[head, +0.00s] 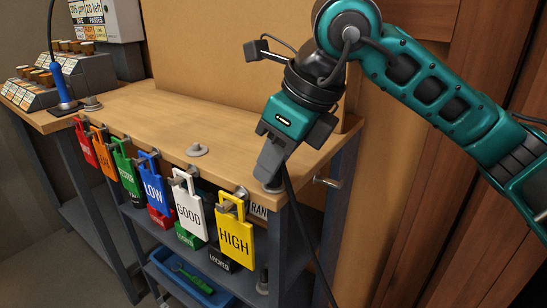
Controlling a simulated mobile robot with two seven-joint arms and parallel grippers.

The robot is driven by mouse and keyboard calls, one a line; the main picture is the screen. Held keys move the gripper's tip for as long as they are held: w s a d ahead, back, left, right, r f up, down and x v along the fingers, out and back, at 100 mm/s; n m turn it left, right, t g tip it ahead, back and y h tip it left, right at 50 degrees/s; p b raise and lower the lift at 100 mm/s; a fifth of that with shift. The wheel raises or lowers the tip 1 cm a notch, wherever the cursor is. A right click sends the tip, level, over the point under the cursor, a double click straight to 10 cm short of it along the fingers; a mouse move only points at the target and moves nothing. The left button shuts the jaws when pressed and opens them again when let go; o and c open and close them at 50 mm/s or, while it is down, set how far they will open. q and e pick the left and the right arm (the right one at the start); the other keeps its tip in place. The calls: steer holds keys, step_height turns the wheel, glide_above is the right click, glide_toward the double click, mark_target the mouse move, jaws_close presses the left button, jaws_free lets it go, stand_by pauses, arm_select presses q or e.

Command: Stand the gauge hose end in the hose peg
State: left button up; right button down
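My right gripper (268,172) points down at the table's front right corner. Its dark fingers look closed. A black hose (291,200) comes out at the fingers and hangs over the table edge; the hose end itself is hidden between them. A round grey base (274,188), possibly the hose peg, shows right under the fingertips. The fingers cover most of it, so I cannot tell whether the hose end is in it. My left gripper is not in view.
A similar grey peg (197,150) stands mid-table and another (92,103) at the left. Coloured tags, including yellow HIGH (234,237), hang on the front edge. A blue-handled tool (61,83) stands at the left. A blue tray (190,279) sits below.

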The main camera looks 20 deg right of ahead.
steer(key=c, duration=0.9)
jaws_free()
steer(key=shift+s+d+r+p, duration=0.1)
steer(key=shift+r+p, duration=0.05)
steer(key=shift+r, duration=0.2)
steer(key=shift+s+d+r+p, duration=0.1)
steer(key=shift+r+p, duration=0.05)
steer(key=shift+r, duration=0.2)
arm_select(q)
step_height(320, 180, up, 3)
steer(key=p, duration=0.2)
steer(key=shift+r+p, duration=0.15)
steer(key=shift+p, duration=0.25)
arm_select(e)
steer(key=v, duration=1.1)
steer(key=shift+r, duration=0.2)
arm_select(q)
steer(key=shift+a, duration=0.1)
arm_select(e)
steer(key=shift+s, duration=0.1)
